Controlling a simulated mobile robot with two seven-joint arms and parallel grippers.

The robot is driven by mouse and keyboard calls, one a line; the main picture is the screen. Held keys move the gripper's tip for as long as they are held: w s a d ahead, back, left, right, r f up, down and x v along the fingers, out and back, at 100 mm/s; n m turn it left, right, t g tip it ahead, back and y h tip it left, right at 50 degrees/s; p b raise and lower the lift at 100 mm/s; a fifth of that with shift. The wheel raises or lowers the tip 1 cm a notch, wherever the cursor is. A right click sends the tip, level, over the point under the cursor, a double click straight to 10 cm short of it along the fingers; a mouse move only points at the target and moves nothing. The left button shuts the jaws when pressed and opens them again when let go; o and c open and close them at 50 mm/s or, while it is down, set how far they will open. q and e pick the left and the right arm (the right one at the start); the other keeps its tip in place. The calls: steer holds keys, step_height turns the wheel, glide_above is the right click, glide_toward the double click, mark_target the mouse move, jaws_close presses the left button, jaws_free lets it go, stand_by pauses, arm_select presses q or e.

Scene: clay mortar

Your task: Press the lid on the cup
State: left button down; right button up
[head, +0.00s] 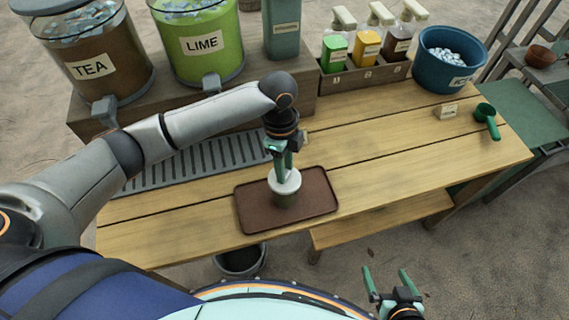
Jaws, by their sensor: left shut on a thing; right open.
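My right gripper (388,283) is open and empty, low in front of the table, away from the cup.
A tea dispenser (98,48) and a lime dispenser (203,43) stand at the back left, above a drip grate (190,160). Syrup bottles in a crate (352,81), a blue ice bucket (440,70) and a green scoop (487,118) are at the right. The table's right middle is clear.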

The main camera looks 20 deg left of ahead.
stand_by(0.4)
arm_select(q)
jaws_free()
stand_by(0.5)
steer(key=shift+r, duration=3.5)
jaws_close()
steer(key=shift+f, duration=0.1)
